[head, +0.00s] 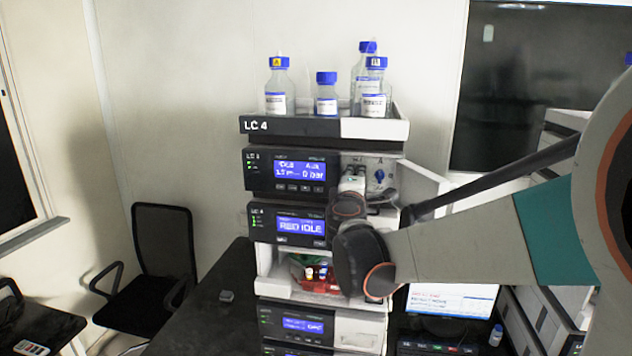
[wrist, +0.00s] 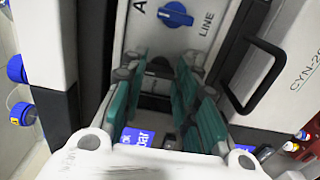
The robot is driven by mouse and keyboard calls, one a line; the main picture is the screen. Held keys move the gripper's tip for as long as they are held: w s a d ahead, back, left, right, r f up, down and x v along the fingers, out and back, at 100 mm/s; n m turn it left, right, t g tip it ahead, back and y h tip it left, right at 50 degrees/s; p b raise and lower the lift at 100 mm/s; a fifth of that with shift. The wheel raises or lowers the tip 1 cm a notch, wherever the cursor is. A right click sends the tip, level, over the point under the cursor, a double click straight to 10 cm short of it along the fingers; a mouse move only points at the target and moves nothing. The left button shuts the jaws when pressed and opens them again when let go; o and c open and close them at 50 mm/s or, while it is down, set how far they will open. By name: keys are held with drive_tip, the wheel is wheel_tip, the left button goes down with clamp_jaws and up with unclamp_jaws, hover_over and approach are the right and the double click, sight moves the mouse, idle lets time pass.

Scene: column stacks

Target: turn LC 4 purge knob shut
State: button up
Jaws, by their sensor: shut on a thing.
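The LC 4 stack (head: 290,127) stands in the middle of the head view. My gripper (head: 354,178) reaches the right part of its top pump module (head: 262,172), below the bottle tray. In the wrist view my gripper (wrist: 160,72) has its green-sided fingers against the pale panel, shut on a small dark part between the tips, which I take as the purge knob (wrist: 159,68). The fingers hide most of it, and its angle cannot be read. A blue selector knob (head: 379,174) sits to its right, apart from the fingers; the wrist view shows it too (wrist: 176,14), by the word LINE.
Blue-capped bottles (head: 277,88) stand in the tray (head: 375,128) on top. An open door (head: 422,188) is right of the pump panel; a black handle (wrist: 262,78) is close beside my fingers. Lower modules and a monitor (head: 450,303) are below. A chair (head: 160,250) stands left.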

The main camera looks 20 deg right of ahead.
idle(0.3)
drive_tip(key=o, duration=0.8)
drive_tip(key=v, duration=1.2)
